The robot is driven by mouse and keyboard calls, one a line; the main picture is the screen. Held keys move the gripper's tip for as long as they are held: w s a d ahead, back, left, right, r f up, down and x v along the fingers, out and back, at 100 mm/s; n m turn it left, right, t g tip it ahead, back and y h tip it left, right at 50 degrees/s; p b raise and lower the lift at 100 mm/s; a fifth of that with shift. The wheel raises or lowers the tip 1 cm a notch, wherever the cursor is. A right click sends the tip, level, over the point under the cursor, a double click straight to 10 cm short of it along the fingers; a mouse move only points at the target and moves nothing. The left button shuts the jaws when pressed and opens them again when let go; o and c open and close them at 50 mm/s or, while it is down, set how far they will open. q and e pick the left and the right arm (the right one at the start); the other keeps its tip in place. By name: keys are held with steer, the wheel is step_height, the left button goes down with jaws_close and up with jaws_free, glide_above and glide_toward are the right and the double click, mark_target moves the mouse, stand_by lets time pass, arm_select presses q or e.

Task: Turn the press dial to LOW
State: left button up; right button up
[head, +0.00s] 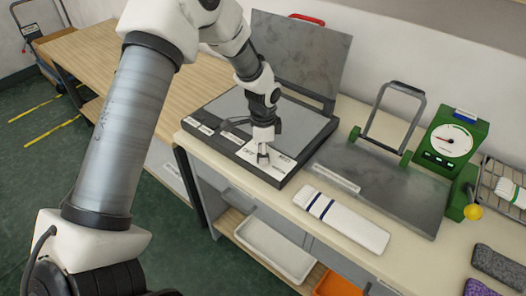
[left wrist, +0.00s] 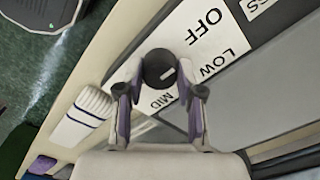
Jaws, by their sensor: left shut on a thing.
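The press (head: 225,106) stands open on the table, with its grey lid raised at the back. Its front strip carries a white label plate (head: 285,161), which shows OFF, LOW and MID in the left wrist view (left wrist: 212,45). The round black dial (left wrist: 158,66) sits on this plate. A short white mark shows on the dial's right side, facing the LOW and MID side; I cannot tell exactly which word it lines up with. My left gripper (head: 263,157) is shut on the dial, a finger on either side in the left wrist view (left wrist: 160,88). My right gripper is not in view.
A folded white cloth with dark stripes (head: 342,220) lies in front. A wire basket (head: 500,185) and grey fabric (head: 498,265) are farther right. A white tray (head: 275,250) is below.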

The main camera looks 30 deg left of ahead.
arm_select(q)
steer(key=m+p, duration=0.1)
steer(key=m, duration=0.1)
steer(key=shift+s+m+p, duration=0.1)
steer(key=shift+m+p, duration=0.2)
steer(key=m+p, duration=0.1)
steer(key=m, duration=0.1)
steer(key=shift+m, duration=0.4)
steer(key=m, duration=0.2)
steer(key=shift+m+p, duration=0.3)
steer(key=shift+p, duration=0.1)
steer(key=shift+f+m, duration=0.15)
steer(key=shift+m, duration=1.55)
steer(key=o, duration=1.2)
steer(key=shift+c, duration=0.2)
steer(key=shift+p, duration=0.3)
